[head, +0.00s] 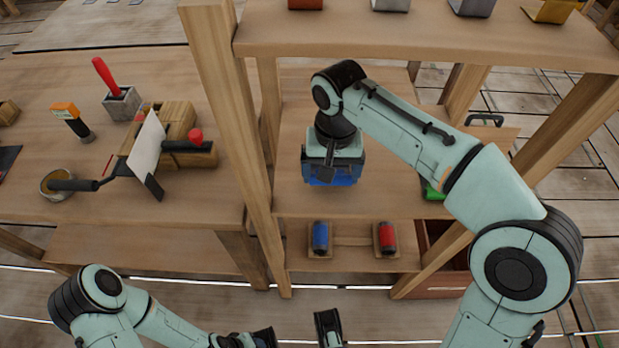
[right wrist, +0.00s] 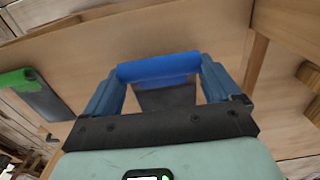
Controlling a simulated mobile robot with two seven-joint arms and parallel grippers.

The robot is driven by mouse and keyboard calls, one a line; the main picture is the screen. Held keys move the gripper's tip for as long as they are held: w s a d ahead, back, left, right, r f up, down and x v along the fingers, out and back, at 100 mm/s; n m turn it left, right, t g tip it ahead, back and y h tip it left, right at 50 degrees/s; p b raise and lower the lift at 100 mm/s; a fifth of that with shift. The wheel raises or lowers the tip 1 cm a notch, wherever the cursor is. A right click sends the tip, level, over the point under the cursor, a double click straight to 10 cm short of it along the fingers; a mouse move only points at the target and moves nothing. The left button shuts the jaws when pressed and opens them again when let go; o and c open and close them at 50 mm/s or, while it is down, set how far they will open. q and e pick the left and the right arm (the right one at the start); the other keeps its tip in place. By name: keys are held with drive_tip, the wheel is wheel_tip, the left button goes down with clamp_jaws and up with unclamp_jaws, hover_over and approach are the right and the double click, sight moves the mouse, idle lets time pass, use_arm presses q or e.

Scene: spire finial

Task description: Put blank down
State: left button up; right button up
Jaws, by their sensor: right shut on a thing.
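My right gripper (head: 333,172) points down over the middle shelf board, behind the front posts. In the right wrist view its blue fingers (right wrist: 158,76) are shut on a piece with a blue, rounded bar (right wrist: 150,66) and a dark grey flat part under it, which I take to be the blank. In the head view the gripper mostly hides this piece. I cannot tell whether it touches the board. My left gripper (head: 295,335) is at the bottom edge of the head view, partly cut off, away from the shelf.
A green-topped piece (right wrist: 38,92) lies beside the gripper in the right wrist view. Blue (head: 320,237) and red (head: 387,238) cylinders sit in holders on the lower ledge. Wooden posts (head: 232,110) and the upper shelf (head: 420,35) frame the space. Tools crowd the left bench (head: 210,195).

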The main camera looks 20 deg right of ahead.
drive_tip(key=a, duration=0.2)
drive_tip(key=w+a, duration=0.1)
drive_tip(key=a, duration=0.1)
drive_tip(key=shift+w, duration=0.1)
drive_tip(key=shift+f, duration=0.1)
wheel_tip(320, 180, down, 3)
drive_tip(key=shift+f+b, duration=0.2)
drive_tip(key=shift+b, duration=0.6)
use_arm(q)
drive_tip(key=shift+w+a+f+t, duration=0.2)
drive_tip(key=shift+w+a+f, duration=0.1)
drive_tip(key=shift+w+f, duration=0.3)
drive_tip(key=shift+w+a+f+t, duration=0.25)
drive_tip(key=shift+w+f, duration=0.1)
drive_tip(key=shift+w, duration=0.3)
use_arm(e)
drive_tip(key=shift+r, duration=0.1)
drive_tip(key=o, duration=1.1)
drive_tip(key=shift+f, duration=0.2)
